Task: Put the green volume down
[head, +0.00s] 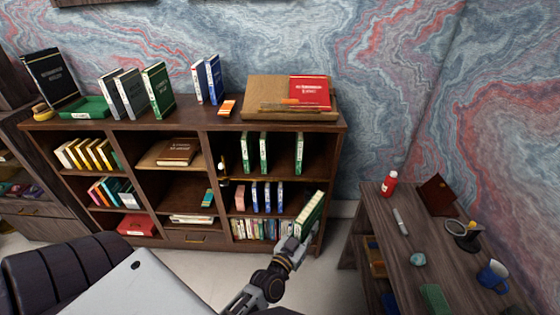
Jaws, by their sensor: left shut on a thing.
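The green volume (310,214), with a green cover and pale page edges, is tilted in front of the lower right part of the bookcase. My left gripper (299,239) is shut on its lower end. The volume overlaps the bookcase's right side panel in the picture; I cannot tell whether it touches the shelf. The gripper fingers are small and partly hidden by the wrist. My right gripper is not in view.
The dark wooden bookcase (186,127) holds other green volumes (264,153), blue books (267,197) and a bottom row of books (252,229). Its top carries books and a board with a red book (310,92). A cluttered side table (408,232) stands right. A chair (60,270) is at lower left.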

